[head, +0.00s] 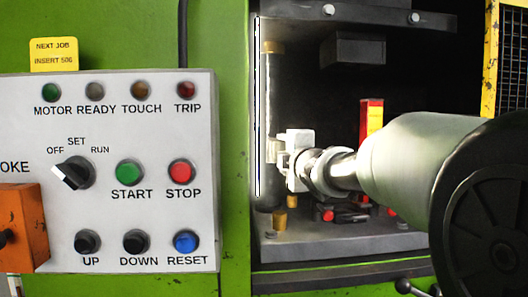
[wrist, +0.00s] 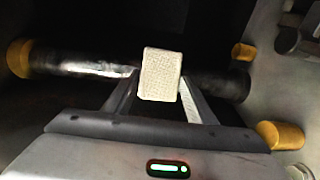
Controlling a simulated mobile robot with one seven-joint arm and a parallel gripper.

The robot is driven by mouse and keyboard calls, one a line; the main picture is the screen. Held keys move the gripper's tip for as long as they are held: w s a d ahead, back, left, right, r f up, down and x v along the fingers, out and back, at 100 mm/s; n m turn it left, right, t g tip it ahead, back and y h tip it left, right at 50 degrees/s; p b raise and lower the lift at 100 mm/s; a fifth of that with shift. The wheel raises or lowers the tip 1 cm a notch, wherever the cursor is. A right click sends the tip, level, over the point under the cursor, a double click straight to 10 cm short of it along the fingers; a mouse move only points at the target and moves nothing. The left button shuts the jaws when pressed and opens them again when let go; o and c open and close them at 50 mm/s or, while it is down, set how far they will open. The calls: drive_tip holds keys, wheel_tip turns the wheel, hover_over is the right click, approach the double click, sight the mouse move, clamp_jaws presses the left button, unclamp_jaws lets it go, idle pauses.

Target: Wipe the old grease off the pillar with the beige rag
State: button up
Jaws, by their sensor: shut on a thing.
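The pillar (head: 269,95) stands upright inside the press opening in the head view, with a brass collar at its top. Its lower part looks dark; I cannot tell grease from shadow. In the wrist view the pillar (wrist: 75,62) runs across the picture, dark with a shiny stretch left of the rag. The beige rag (wrist: 162,66) is a folded pad between my fingertips, in front of the pillar and seemingly against it. My gripper (head: 280,157) is shut on the rag at the pillar's middle height; it also shows in the wrist view (wrist: 158,85). The rag hides the pillar behind it.
A white control panel (head: 110,255) with buttons and a selector knob is left of the opening. A red and yellow block (head: 371,117) stands deeper inside. A dark block (head: 353,50) hangs above. A yellow mesh guard (head: 490,60) is at right.

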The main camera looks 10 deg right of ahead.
drive_tip(key=s+d+r+p, duration=0.1)
drive_tip(key=s+d+p, duration=0.1)
drive_tip(key=s, duration=1.5)
drive_tip(key=s+d+r+p, duration=0.1)
drive_tip(key=s+d+p, duration=0.2)
drive_tip(key=s, duration=1.4)
drive_tip(key=shift+s+d+r, duration=0.2)
drive_tip(key=shift+s+d, duration=0.1)
drive_tip(key=shift+s, duration=0.1)
